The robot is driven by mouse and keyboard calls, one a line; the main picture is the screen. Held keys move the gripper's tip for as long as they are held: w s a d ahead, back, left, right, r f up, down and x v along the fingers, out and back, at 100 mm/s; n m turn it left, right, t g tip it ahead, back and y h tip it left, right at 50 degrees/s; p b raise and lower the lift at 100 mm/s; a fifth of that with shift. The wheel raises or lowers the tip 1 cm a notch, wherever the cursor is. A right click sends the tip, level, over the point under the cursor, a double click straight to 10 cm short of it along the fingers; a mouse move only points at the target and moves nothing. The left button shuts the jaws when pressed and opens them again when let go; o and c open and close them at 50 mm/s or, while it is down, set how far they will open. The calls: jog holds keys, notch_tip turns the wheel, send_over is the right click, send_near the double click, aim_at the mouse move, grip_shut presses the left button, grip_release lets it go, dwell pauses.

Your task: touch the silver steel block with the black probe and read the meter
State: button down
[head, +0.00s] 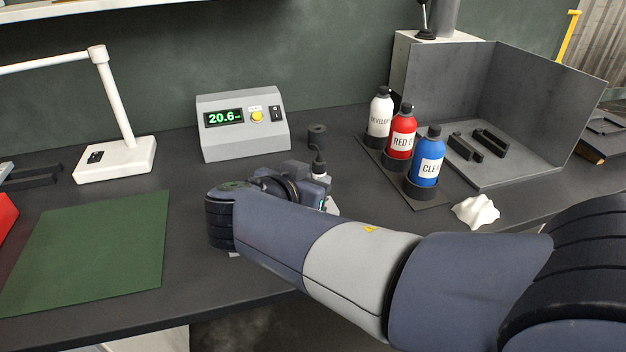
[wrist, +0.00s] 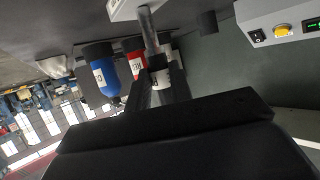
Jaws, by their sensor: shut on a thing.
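The meter (head: 241,124) is a grey sloped box at the back of the bench; its green display reads 20.6, unit too small to read. It also shows, upside down and cut off, in the wrist view (wrist: 265,20). My gripper (wrist: 160,95) is shut on the black probe (head: 319,165), which stands up behind my arm. A silver shaft (wrist: 149,25) runs from between the fingers to a pale silver block (wrist: 125,9) at the top edge of the wrist view. Shaft and block meet in the picture; I cannot tell if they touch. In the head view my arm mostly hides the block.
A black cylinder (head: 317,134) stands right of the meter. White (head: 380,115), red (head: 401,137) and blue (head: 427,160) bottles stand on a dark strip to the right, near a white cloth (head: 476,212). A green mat (head: 90,250) and lamp (head: 115,160) are left.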

jog(key=shift+f, duration=0.25)
notch_tip(320, 180, up, 7)
jog(key=p, duration=0.2)
jog(key=shift+r+p, duration=0.2)
jog(key=shift+p, duration=0.1)
dwell(1.6)
